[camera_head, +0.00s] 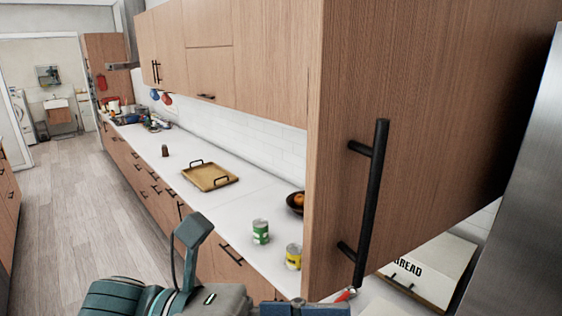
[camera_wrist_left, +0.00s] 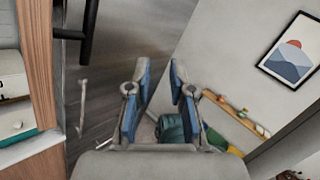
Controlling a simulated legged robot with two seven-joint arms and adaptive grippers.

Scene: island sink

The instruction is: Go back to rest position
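In the left wrist view, my left gripper (camera_wrist_left: 160,68) has its two blue-padded fingers apart, with nothing between them. Grey floor and a pale wall show beyond its tips. In the head view, a teal and grey part of my own body fills the bottom edge. A blue and grey piece also shows at the bottom, below the cabinet door; I cannot tell which part of me it is. My right gripper is in neither view.
A large wooden cabinet door (camera_head: 430,110) with a black handle (camera_head: 373,200) is close on the right. Open floor (camera_head: 85,215) lies left.

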